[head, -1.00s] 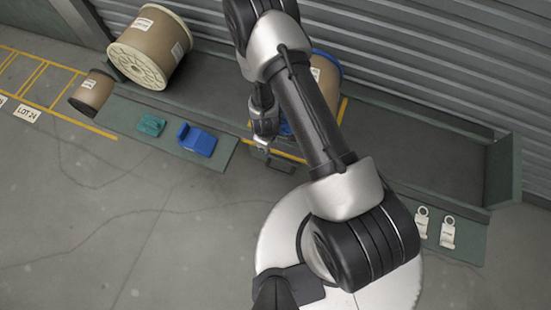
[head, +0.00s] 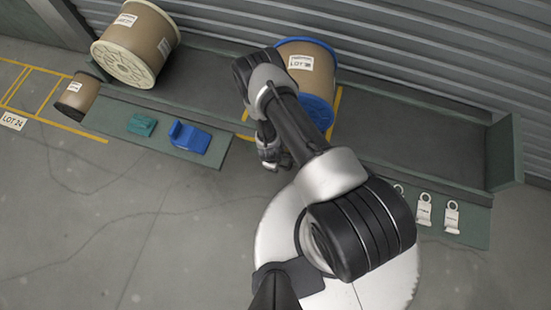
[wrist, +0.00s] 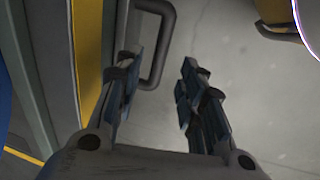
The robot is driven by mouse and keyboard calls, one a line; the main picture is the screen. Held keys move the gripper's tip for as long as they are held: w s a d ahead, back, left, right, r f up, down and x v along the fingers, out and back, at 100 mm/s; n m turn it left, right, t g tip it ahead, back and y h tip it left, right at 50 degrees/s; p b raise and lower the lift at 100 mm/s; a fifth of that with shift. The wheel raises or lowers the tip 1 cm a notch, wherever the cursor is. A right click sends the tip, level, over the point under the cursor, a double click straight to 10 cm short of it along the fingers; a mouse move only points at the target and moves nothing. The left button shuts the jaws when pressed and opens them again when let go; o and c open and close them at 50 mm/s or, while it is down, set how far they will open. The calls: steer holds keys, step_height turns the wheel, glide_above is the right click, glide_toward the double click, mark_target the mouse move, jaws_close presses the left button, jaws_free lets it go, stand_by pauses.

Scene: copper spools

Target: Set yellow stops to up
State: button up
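In the head view my gripper (head: 277,165) hangs low in front of the blue-flanged spool (head: 316,108), partly hidden by its own wrist. In the wrist view my gripper (wrist: 160,90) is open, its two fingers apart with bare floor between them. A dark bar handle (wrist: 166,55) stands just beyond the left finger, touching neither finger clearly. A yellow strip (wrist: 87,50), possibly a stop, runs beside it at left. Another yellow part (wrist: 276,11) with a dark handle is at the upper right. Yellow strips (head: 336,104) flank the spool; whether any stop is up or down I cannot tell.
A large cream-flanged spool (head: 126,62) and a small spool (head: 75,97) stand at left. A blue block (head: 189,138) and teal block (head: 142,124) lie on the left ledge. White tags (head: 425,210) lie at right. Open floor is at lower left.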

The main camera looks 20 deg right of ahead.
steer(key=f, duration=0.2)
steer(key=f+b, duration=0.1)
steer(key=f, duration=0.1)
steer(key=w+f+b, duration=0.1)
steer(key=f, duration=0.1)
steer(key=shift+d, duration=0.3)
jaws_close()
stand_by(0.5)
